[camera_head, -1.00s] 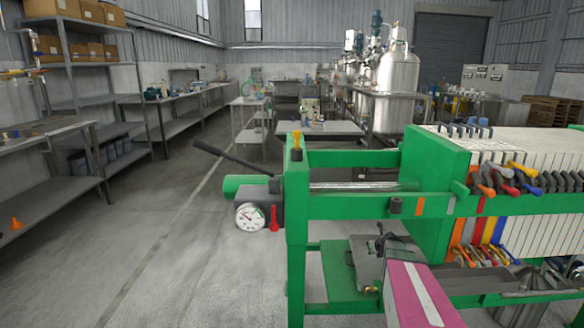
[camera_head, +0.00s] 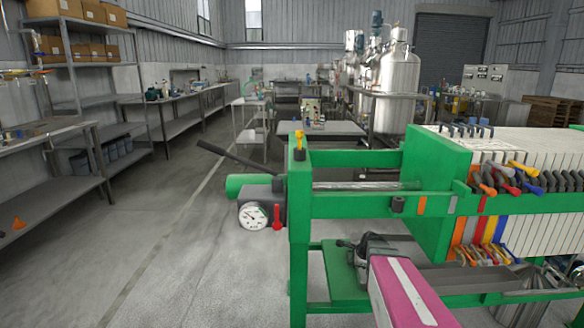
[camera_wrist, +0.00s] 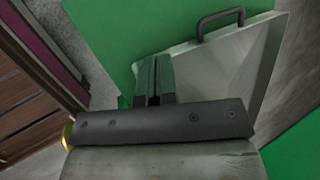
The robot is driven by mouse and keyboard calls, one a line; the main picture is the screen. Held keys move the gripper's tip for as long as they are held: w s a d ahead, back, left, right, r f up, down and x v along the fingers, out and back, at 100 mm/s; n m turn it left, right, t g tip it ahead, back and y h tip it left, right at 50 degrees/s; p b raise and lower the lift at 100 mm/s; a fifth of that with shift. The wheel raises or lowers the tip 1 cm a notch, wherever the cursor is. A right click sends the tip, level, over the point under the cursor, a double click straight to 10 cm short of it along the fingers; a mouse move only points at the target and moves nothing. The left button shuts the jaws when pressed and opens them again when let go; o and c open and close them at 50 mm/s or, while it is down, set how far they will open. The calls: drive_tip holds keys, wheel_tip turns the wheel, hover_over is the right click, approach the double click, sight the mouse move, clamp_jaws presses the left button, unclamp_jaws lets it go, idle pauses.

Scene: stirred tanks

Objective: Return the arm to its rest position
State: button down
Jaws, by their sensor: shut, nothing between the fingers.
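My gripper (camera_head: 372,246) is at the lower middle of the head view, over the lower green frame of the filter press. In the wrist view its two dark fingers (camera_wrist: 153,82) are together with nothing between them. Behind them are a green surface and a grey metal plate (camera_wrist: 236,62) with a dark handle (camera_wrist: 221,20). The fingers overlap these in the picture; I cannot tell the gap. My magenta arm link with a white stripe runs from the gripper to the bottom edge of the head view.
The green filter press (camera_head: 437,190) fills the right side, with coloured valve handles along its plates. A pressure gauge (camera_head: 252,215) and a dark lever (camera_head: 230,157) stick out at its left end. Shelves and benches line the left wall. Floor (camera_head: 190,270) at left is clear.

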drive_tip(key=s+a+r+n+g+h, duration=0.1)
drive_tip(key=s+a+r+n+g, duration=0.1)
drive_tip(key=s+n, duration=0.7)
drive_tip(key=s+a+r+n+g+h, duration=0.1)
drive_tip(key=s+a+r+n+g, duration=0.1)
drive_tip(key=s+a+n, duration=0.3)
drive_tip(key=s+n+g, duration=0.1)
drive_tip(key=s+n, duration=0.3)
drive_tip(key=n, duration=0.1)
drive_tip(key=shift+a+h, duration=0.15)
drive_tip(key=shift+h, duration=0.15)
